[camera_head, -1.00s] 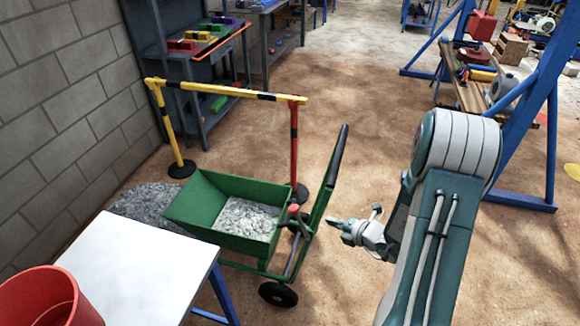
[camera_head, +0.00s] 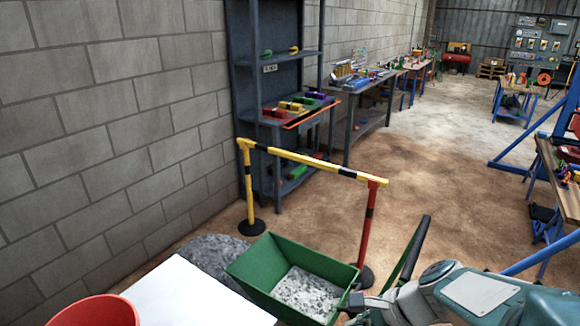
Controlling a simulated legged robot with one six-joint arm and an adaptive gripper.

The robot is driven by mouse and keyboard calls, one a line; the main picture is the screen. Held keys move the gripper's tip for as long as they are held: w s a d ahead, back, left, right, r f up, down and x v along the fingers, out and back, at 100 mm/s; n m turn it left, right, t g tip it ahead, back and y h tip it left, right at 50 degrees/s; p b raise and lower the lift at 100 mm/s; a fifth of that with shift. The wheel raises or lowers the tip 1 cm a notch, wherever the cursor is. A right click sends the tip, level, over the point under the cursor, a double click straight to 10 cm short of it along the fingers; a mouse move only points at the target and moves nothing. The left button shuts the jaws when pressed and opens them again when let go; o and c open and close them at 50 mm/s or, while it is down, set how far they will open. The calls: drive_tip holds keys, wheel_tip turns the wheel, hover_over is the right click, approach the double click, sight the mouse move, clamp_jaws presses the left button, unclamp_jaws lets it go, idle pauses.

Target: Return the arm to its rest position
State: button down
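My arm shows at the bottom right, low in the picture, as a teal and grey link lying nearly flat. My gripper (camera_head: 352,304) is partly in view at the bottom edge, by the right rim of the green cart. Its fingers are small and partly cut off, so I cannot tell whether they are open or shut. No object shows clearly in it. The green cart (camera_head: 262,272) holds grey gravel (camera_head: 306,294), and its dark handle (camera_head: 415,250) rises behind my arm.
A yellow-black barrier (camera_head: 310,162) with a red post (camera_head: 368,235) stands behind the cart. A white table (camera_head: 185,300) with a red bucket (camera_head: 95,312) is at the lower left. A block wall (camera_head: 110,120) runs along the left. Open dirt floor (camera_head: 430,190) lies right of the barrier.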

drive_tip(key=s+d+r+n+t+h, duration=0.3)
drive_tip(key=s+r+n+h, duration=0.4)
drive_tip(key=n, duration=0.9)
drive_tip(key=shift+s+d+r, duration=0.25)
drive_tip(key=shift+s+r, duration=0.4)
drive_tip(key=shift+r, duration=0.15)
